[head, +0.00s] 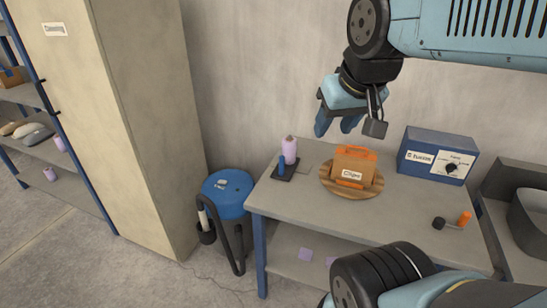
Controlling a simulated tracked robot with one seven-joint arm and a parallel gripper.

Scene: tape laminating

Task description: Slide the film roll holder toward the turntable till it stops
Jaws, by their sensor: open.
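The film roll holder (283,175) looks to be the dark flat base on the left of the table, with a pinkish-purple roll (290,148) and a blue upright part standing on it. The turntable (330,184) is a round wooden disc to its right, with a narrow gap between them. An orange-and-brown box (354,168) with a white label sits on the turntable. My gripper (336,126) is open and empty, and in the picture it appears above the holder and turntable, against the wall. Its fingers touch nothing that I can see.
A blue control box (437,155) with a dial stands at the table's back right. A dark tool with an orange handle (463,219) lies at the right. A blue-lidded bin (228,188) and a tall cabinet (135,110) stand left of the table (330,222). The table's front is mostly clear.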

